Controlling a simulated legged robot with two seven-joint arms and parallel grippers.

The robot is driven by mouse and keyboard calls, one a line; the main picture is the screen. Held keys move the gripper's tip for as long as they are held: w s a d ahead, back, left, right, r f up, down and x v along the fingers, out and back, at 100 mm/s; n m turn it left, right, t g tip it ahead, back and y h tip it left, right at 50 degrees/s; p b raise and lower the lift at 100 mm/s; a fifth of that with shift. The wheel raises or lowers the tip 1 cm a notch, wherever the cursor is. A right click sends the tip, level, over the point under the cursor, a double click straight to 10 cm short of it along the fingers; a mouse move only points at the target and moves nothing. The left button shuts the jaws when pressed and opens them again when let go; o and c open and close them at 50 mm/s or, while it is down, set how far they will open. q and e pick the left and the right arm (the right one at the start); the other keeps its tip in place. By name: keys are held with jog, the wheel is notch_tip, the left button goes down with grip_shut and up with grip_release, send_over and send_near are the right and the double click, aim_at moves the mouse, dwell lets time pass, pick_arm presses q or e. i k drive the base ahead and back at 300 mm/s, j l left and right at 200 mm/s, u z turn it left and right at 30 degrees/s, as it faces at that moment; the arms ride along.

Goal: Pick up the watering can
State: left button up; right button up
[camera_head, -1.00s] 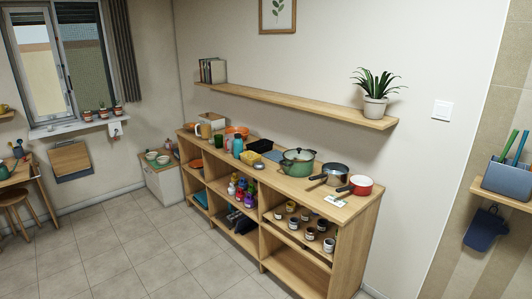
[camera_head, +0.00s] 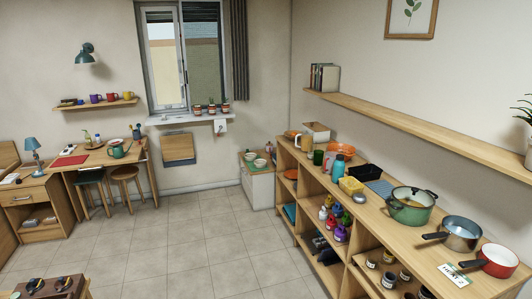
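A small teal-green vessel (camera_head: 117,151) stands on the wooden table (camera_head: 76,164) below the mug shelf, at the left. It may be the watering can, but it is too small and far away to tell for sure. No other thing in view is clearly a watering can. Neither of my grippers shows in this view.
A long wooden shelf unit (camera_head: 350,233) with pots and jars runs along the right wall. Two stools (camera_head: 126,174) stand at the table's front. A low cabinet (camera_head: 258,190) is by the far corner. The tiled floor (camera_head: 190,245) between is clear.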

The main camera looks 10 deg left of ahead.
aim_at(118, 153)
jog(key=i+j+u, duration=0.2)
jog(key=i+u, duration=0.2)
jog(key=i, duration=0.5)
jog(key=i+l+u, duration=0.1)
jog(key=i+u, duration=0.35)
jog(key=i, duration=0.4)
jog(key=i+u, duration=0.15)
jog(key=i, duration=0.4)
jog(key=i+u, duration=0.1)
jog(key=i, duration=0.45)
jog(key=i+u, duration=0.15)
jog(key=i, duration=0.4)
jog(key=i+l+u, duration=0.15)
jog(key=i, duration=0.4)
jog(key=i+l+u, duration=0.1)
jog(key=i, duration=0.45)
jog(key=i+j+u, duration=0.1)
jog(key=i, duration=0.8)
jog(key=i+j+u, duration=0.1)
jog(key=i+j, duration=0.15)
jog(key=i, duration=0.65)
